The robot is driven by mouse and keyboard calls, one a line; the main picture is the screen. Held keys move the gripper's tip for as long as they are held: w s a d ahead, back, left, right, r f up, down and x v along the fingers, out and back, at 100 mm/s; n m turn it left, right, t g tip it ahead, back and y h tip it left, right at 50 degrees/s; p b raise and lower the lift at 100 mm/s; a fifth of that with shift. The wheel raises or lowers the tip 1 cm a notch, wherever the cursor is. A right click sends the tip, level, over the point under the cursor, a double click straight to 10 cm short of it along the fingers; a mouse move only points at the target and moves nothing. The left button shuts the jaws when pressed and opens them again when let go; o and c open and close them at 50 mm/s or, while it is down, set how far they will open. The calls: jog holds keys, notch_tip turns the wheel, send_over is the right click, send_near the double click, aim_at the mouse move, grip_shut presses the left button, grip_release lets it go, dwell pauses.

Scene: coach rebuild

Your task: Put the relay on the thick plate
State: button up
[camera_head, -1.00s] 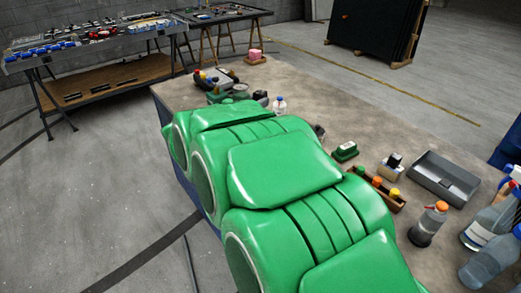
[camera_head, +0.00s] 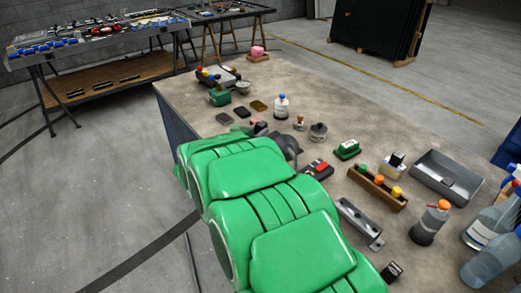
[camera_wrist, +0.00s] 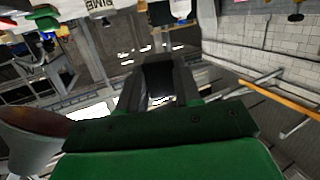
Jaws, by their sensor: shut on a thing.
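My gripper (camera_wrist: 160,66) is shut on a small dark block (camera_wrist: 158,80), seen between its two black fingers in the wrist view. It looks like the relay, but its markings cannot be made out. In the head view my green arm hides most of the gripper and the block. Three small flat plates lie on the bench beyond the arm: a dark grey one (camera_head: 224,119), a second dark one (camera_head: 242,111) and a brownish one (camera_head: 259,105). I cannot tell which is the thick plate. None visibly carries anything.
Around the plates stand a green box (camera_head: 219,96), a small bottle (camera_head: 281,107) and a metal fitting (camera_head: 318,132). A wooden holder (camera_head: 377,188), a grey tray (camera_head: 447,178) and several bottles (camera_head: 430,222) fill the right side. Bare bench lies left of the plates.

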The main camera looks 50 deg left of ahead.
jog(key=shift+f, duration=4.3)
jog(key=shift+f, duration=0.1)
jog(key=o, duration=1)
jog(key=shift+o, duration=0.2)
jog(key=shift+s, duration=0.2)
jog(key=v, duration=0.7)
jog(key=shift+s, duration=0.1)
jog(key=shift+r, duration=0.25)
